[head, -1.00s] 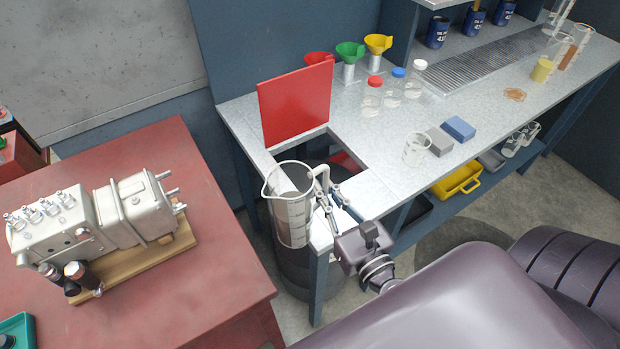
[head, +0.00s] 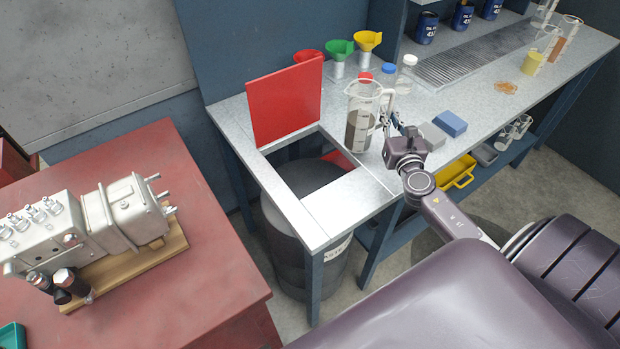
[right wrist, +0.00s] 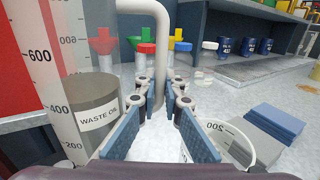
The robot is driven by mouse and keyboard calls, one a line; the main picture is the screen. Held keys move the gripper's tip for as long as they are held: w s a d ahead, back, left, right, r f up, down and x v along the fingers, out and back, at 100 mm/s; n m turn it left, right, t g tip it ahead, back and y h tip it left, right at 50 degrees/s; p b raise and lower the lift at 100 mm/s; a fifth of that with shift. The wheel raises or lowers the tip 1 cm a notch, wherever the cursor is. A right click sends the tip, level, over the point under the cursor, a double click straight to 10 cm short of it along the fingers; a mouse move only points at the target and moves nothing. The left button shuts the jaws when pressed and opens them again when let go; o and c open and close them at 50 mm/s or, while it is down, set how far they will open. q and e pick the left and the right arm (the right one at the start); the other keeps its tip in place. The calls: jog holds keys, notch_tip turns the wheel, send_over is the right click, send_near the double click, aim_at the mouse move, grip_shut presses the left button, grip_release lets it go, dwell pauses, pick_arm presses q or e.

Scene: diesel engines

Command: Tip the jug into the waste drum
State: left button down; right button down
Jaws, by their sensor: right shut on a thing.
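The clear jug (head: 360,128) is upright over the bench top, right of the square opening, with dark liquid in its lower part. My right gripper (head: 392,122) is shut on its pale handle, which rises between the blue fingers (right wrist: 158,115) in the right wrist view. There the jug (right wrist: 62,60) shows a number scale and a "WASTE OIL" label. I cannot tell whether its base touches the bench. The dark waste drum (head: 288,245) stands under the opening, partly hidden by the bench frame. The red lid (head: 285,103) stands raised behind the opening. My left gripper is out of view.
Funnels (head: 340,55) and capped bottles (head: 388,78) stand behind the jug. A blue block (head: 450,122), a grey block (head: 431,134) and a small beaker (right wrist: 222,142) are to the right. A red table (head: 210,290) with a metal unit stands left.

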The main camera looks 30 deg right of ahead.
jog(key=shift+w+d+r, duration=0.1)
jog(key=shift+d+r, duration=0.15)
jog(key=shift+d, duration=0.6)
jog(key=shift+a+r, duration=0.1)
jog(key=shift+r, duration=0.05)
